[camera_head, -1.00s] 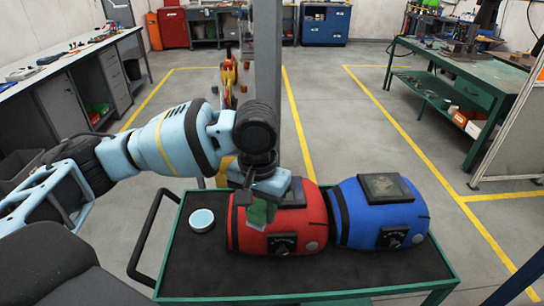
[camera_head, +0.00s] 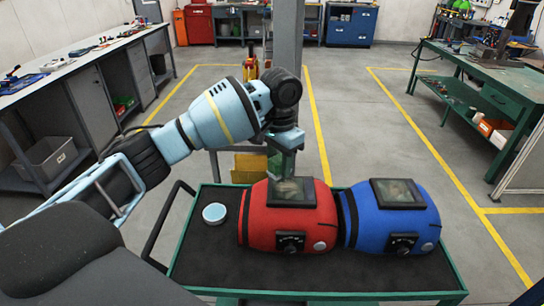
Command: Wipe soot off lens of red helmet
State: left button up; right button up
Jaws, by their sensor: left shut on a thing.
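The red helmet (camera_head: 262,226) lies on a cart, its dark rectangular lens (camera_head: 308,200) facing up. A pale, smudgy patch shows on the lens. My left gripper (camera_head: 286,150) is above the far edge of this lens, pointing down, shut on a green cloth (camera_head: 275,166). The cloth hangs close to the lens; I cannot tell whether it touches. The gripper partly hides the cloth. My right gripper is not in view.
A blue helmet (camera_head: 372,225) with a dark lens sits right beside the red one. A small round tin (camera_head: 214,213) with a pale top stands left of them on the green-framed cart (camera_head: 215,262). A grey post (camera_head: 288,45) rises behind the cart.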

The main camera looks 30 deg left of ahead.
pick_arm(q)
jog(key=w+a, duration=0.1)
jog(key=a+m, duration=0.1)
jog(key=shift+w+a+f+m, duration=0.3)
jog(key=shift+w, duration=0.1)
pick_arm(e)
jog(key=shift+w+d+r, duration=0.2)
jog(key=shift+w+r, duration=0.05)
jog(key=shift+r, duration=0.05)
pick_arm(q)
jog(key=shift+f, duration=0.1)
